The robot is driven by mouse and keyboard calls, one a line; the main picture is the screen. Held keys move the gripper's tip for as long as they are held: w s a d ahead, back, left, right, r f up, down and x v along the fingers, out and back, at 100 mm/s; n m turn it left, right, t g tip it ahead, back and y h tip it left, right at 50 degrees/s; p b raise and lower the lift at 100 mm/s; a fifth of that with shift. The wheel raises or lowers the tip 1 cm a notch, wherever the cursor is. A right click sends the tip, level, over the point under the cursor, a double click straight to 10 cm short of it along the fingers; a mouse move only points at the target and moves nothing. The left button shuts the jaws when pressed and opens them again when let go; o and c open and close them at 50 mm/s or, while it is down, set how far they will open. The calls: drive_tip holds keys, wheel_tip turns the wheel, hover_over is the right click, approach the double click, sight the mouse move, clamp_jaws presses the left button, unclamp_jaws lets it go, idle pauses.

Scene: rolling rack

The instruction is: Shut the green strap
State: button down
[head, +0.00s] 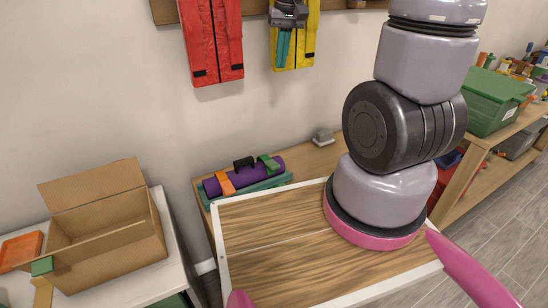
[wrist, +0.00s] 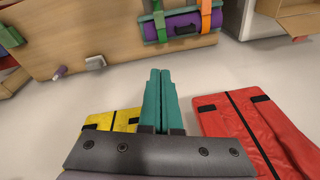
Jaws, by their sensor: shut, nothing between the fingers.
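A purple roll (head: 246,174) lies on a teal base (head: 262,189) at the back left of the wooden surface. The green strap (head: 268,162) crosses its right end, and an orange strap (head: 225,183) crosses its left end. In the wrist view the green strap (wrist: 160,25) lies across the roll (wrist: 183,24) at the top; I cannot tell whether its end is fastened. My gripper (head: 282,67) is up high before the wall, above and apart from the roll. Its teal fingers (wrist: 160,72) are together and empty.
A black handle (head: 243,162) stands on the roll between the straps. A small grey object (head: 323,137) sits to the right. Red (head: 212,40) and yellow (head: 304,45) garments hang behind my gripper. An open cardboard box (head: 105,225) is at left, a green bin (head: 492,103) at right.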

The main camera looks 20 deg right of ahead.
drive_tip(key=w+a+f+n+g, duration=0.1)
drive_tip(key=w+f+n+g, duration=0.15)
drive_tip(key=f, duration=0.95)
drive_tip(key=g+h, duration=0.1)
drive_tip(key=g, duration=0.1)
approach(277, 166)
drive_tip(key=shift+n, duration=0.35)
drive_tip(key=x, duration=0.4)
drive_tip(key=w+x, duration=0.1)
drive_tip(key=x, duration=0.2)
drive_tip(key=shift+a, duration=0.25)
drive_tip(key=s+f, duration=0.2)
drive_tip(key=shift+d+f, duration=0.25)
drive_tip(key=shift+f, duration=0.05)
drive_tip(key=shift+r, duration=0.2)
